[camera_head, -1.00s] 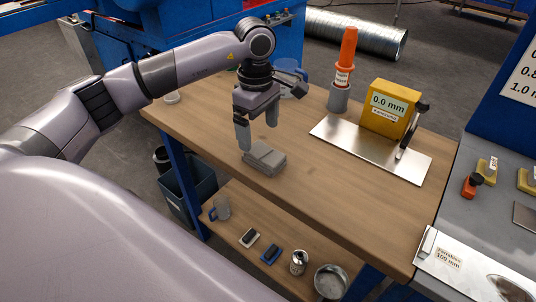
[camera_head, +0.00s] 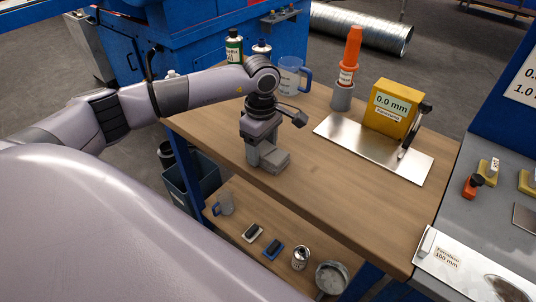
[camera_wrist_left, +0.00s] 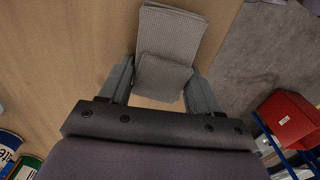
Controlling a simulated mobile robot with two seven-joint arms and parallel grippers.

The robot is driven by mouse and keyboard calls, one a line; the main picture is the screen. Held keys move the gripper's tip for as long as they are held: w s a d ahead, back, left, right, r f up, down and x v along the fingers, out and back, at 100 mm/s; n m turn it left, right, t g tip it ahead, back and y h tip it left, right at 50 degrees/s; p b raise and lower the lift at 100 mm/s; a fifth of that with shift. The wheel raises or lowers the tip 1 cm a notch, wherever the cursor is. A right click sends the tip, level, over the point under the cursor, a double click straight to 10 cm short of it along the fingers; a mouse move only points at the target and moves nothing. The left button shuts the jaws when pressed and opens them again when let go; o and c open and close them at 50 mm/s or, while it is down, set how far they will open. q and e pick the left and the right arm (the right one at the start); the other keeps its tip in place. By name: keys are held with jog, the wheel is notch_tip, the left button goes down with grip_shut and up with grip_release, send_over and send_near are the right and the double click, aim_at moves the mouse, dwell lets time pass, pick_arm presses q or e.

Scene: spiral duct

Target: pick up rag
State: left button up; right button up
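The rag is a grey folded cloth (camera_head: 276,164) lying on the wooden workbench near its front edge. In the left wrist view the rag (camera_wrist_left: 170,35) lies flat, with a smaller folded layer on top at the near end. My left gripper (camera_head: 263,158) points down at the rag's left end. In the left wrist view the left gripper (camera_wrist_left: 162,72) has its fingers apart, one on each side of the rag's near end. I cannot tell whether the fingers touch the cloth. My right gripper is not in view.
A blue-handled jug (camera_head: 290,76), an orange-tipped bottle (camera_head: 350,55) and a yellow gauge (camera_head: 392,105) on a metal plate (camera_head: 335,130) stand farther back. The workbench (camera_head: 330,205) is clear right of the rag. A lower shelf (camera_head: 235,235) holds small items.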

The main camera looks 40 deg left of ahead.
aim_at(262, 148)
pick_arm(q)
jog(key=shift+c, duration=0.6)
jog(key=shift+r, duration=0.1)
jog(key=shift+r, duration=0.5)
notch_tip(262, 148, up, 19)
jog(key=shift+b, duration=0.4)
jog(key=shift+o, duration=0.9)
jog(key=shift+c, duration=0.3)
